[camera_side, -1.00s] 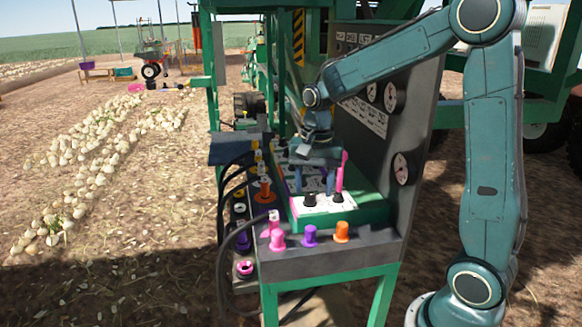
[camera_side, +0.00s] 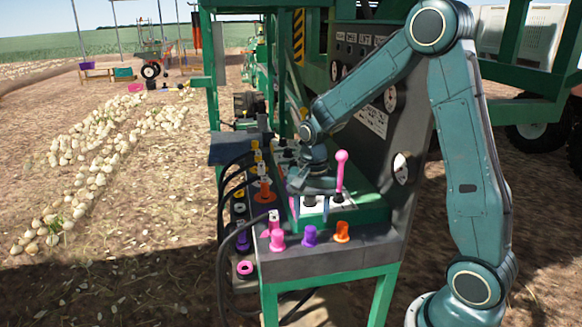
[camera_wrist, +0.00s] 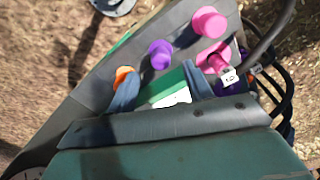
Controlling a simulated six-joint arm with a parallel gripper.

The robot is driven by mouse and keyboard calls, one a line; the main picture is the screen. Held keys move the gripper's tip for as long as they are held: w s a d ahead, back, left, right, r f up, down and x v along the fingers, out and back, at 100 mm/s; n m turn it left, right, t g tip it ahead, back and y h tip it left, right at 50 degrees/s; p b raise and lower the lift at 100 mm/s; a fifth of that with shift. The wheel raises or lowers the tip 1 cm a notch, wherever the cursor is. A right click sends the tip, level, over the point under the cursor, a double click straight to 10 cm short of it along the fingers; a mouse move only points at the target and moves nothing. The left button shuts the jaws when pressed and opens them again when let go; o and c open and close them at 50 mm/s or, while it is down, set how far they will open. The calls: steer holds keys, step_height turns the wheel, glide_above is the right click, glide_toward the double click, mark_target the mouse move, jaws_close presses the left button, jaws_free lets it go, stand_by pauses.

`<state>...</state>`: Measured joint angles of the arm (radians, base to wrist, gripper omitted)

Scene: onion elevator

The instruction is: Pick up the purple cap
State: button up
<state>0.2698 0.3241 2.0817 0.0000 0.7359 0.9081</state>
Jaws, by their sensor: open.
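The purple cap (camera_side: 310,236) stands on the front ledge of the console, between a pink cap (camera_side: 277,240) and an orange cap (camera_side: 342,232). In the wrist view the purple cap (camera_wrist: 160,54) shows just beyond the fingers, between the orange cap (camera_wrist: 123,74) and the pink cap (camera_wrist: 208,22). My gripper (camera_side: 308,190) is over the console's panel, behind the row of caps and apart from the purple one. In the wrist view my gripper (camera_wrist: 160,88) is open, with no object between its blue-grey fingers.
A pink-knobbed lever (camera_side: 341,170) rises close to the right of my gripper. Black hoses (camera_side: 228,200) loop along the console's left side. A gauge panel (camera_side: 385,150) stands at the right. Open ground with onions (camera_side: 100,150) lies left.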

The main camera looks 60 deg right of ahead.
mark_target(311, 229)
steer(key=shift+f, duration=0.95)
steer(key=shift+f, duration=0.15)
steer(key=shift+f, duration=2.45)
steer(key=c, duration=0.8)
